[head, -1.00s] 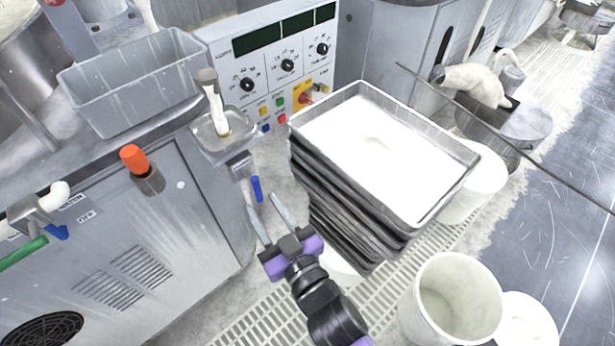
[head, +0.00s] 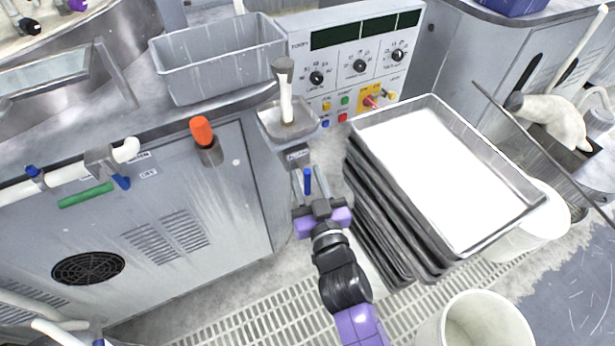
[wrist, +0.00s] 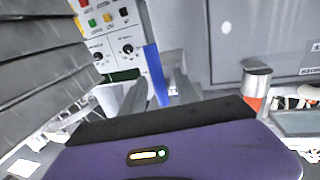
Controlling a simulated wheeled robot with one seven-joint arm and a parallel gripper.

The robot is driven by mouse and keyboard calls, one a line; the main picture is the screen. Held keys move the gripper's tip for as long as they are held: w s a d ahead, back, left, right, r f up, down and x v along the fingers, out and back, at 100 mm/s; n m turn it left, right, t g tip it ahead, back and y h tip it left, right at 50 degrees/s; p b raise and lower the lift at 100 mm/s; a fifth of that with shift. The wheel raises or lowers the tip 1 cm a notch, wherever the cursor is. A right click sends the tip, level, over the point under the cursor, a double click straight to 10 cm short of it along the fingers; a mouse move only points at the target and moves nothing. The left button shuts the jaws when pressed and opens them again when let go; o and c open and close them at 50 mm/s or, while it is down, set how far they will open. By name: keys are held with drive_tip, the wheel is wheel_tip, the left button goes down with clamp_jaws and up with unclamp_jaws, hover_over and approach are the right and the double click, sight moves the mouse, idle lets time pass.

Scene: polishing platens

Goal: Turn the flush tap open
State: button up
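A blue lever (head: 307,181) hangs below the small square drain cup (head: 287,128) on the cabinet's corner; it also shows as a blue bar (wrist: 154,72) in the wrist view. I cannot read a label naming it as the flush tap. My gripper (head: 309,180) is open, its two fingers apart on either side of the lever in the picture. In the wrist view the blue bar shows between the fingers (wrist: 160,85). Whether either finger touches it I cannot tell. A white pipe on the left carries another valve with a green handle (head: 85,195) and a small blue lever (head: 121,182).
A stack of metal trays (head: 530,192) stands close right of my gripper. An orange-topped knob (head: 202,130) sticks out of the cabinet. The control panel (head: 300,58) and a grey bin (head: 218,65) are behind. A white bucket (head: 480,325) stands front right.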

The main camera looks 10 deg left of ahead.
clamp_jaws()
idle(1.4)
